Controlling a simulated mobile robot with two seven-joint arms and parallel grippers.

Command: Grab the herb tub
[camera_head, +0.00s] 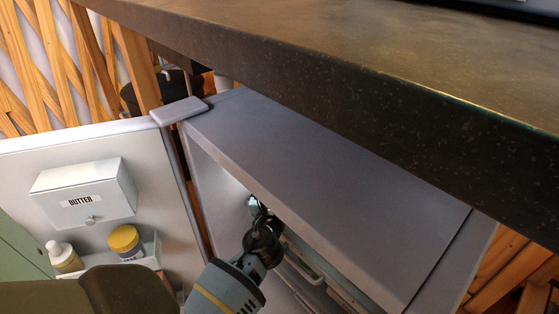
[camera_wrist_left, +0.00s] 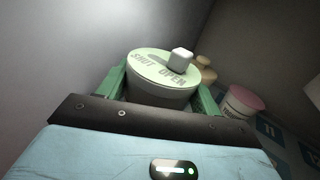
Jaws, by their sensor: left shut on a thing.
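A round tub (camera_wrist_left: 160,72) with a pale green lid marked SHUT and OPEN and a white knob sits between the green fingers of my left gripper (camera_wrist_left: 162,88) in the left wrist view. The fingers are shut on its sides. It seems to be the herb tub, though no name shows on it. In the head view my left arm reaches into the open fridge (camera_head: 320,165), and the gripper (camera_head: 255,207) is mostly hidden inside. The tub cannot be made out there. My right gripper is in neither view.
A pink-lidded tub (camera_wrist_left: 243,101) and a beige item (camera_wrist_left: 206,72) stand beside the held tub. The open fridge door (camera_head: 150,165) at left carries a BUTTER box (camera_head: 85,190), a yellow-lidded jar (camera_head: 125,241) and a white-capped bottle (camera_head: 63,256). A dark counter (camera_head: 380,70) overhangs the fridge.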

